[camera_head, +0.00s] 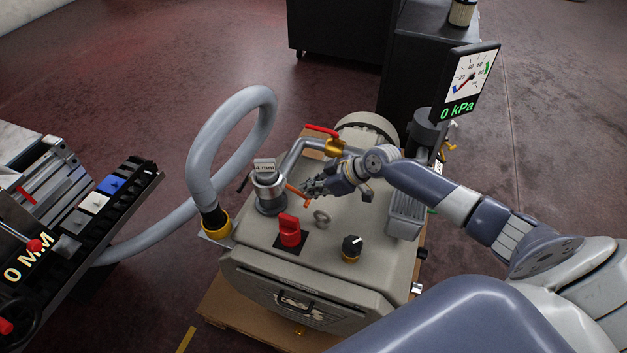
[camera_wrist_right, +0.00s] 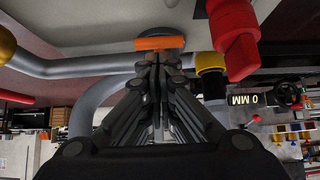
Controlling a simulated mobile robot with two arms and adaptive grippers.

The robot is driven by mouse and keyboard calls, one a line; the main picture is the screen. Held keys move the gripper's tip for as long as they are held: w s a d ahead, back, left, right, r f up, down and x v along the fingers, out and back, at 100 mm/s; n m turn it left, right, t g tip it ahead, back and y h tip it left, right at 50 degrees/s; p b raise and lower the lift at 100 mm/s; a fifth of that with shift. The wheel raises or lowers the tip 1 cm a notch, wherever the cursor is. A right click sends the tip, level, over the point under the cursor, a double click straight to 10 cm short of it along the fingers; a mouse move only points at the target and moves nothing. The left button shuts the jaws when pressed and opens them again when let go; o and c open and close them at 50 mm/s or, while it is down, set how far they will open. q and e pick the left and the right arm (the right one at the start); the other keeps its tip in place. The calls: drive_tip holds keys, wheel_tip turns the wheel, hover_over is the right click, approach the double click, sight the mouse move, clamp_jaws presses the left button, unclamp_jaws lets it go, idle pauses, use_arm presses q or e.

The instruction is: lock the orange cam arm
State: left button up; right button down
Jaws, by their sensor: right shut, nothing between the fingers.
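The orange cam arm (camera_head: 297,191) sticks out to the right from the metal coupling (camera_head: 269,197) on top of the beige pump unit. A "4 mm" tag (camera_head: 265,166) sits on top of the coupling. My right gripper (camera_head: 309,187) is shut and empty, with its fingertips close beside the orange arm. In the right wrist view, the orange cam arm (camera_wrist_right: 160,43) lies just beyond the tips of the closed fingers (camera_wrist_right: 155,60). I cannot tell whether they touch. My left gripper is not in view.
A red knob (camera_head: 289,231) and a black knob (camera_head: 352,246) stand on the pump lid in front of the gripper. A red-handled valve (camera_head: 322,130) is behind it. A thick grey hose (camera_head: 197,150) loops at the left. The gauge (camera_head: 465,82) reads 0 kPa.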

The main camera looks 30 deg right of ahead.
drive_tip(key=shift+f, duration=0.2)
drive_tip(key=shift+f+b, duration=0.95)
